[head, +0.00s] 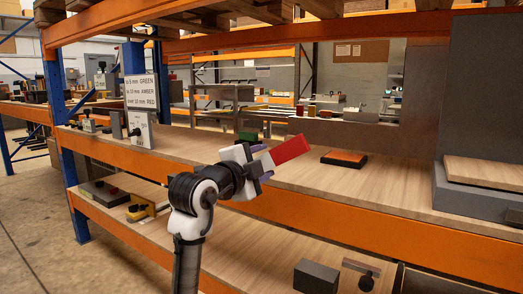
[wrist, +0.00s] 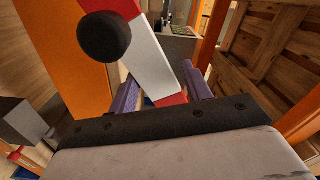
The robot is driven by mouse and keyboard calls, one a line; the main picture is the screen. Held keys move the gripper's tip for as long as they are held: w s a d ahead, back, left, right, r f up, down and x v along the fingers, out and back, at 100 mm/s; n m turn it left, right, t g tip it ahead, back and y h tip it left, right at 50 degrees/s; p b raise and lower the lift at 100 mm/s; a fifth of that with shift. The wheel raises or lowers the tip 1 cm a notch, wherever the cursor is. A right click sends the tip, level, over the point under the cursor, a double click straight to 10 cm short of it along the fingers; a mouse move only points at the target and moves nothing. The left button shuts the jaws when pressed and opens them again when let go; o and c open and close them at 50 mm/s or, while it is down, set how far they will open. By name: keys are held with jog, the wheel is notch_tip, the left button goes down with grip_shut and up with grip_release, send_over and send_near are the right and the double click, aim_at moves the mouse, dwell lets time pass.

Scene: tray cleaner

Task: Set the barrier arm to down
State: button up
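The barrier arm is a flat red and white bar with its red end (head: 288,150) sticking out past my gripper (head: 265,157) in the head view, sloping up to the right. In the wrist view the barrier arm (wrist: 146,58) runs from the top down between the two purple fingers of my gripper (wrist: 162,92), with a round black knob (wrist: 104,38) in front of its upper part. The fingers stand apart, with a visible gap beside the bar, so the gripper looks open around it. The arm's pivot is not clearly visible; my gripper hides part of the bar in the head view.
A shelf with an orange front beam (head: 330,212) runs below my gripper. A dark pad with an orange top (head: 344,159) lies right of the bar. A sign (head: 141,92) stands left, and a grey machine (head: 478,205) at the right. The worktop between pad and machine is clear.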

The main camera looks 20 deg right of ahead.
jog(key=shift+r, duration=0.85)
jog(key=shift+a, duration=0.1)
jog(key=v, duration=1.5)
jog(key=shift+s+a+b, duration=0.2)
jog(key=shift+s+b, duration=0.1)
jog(key=shift+b, duration=0.1)
dwell(0.5)
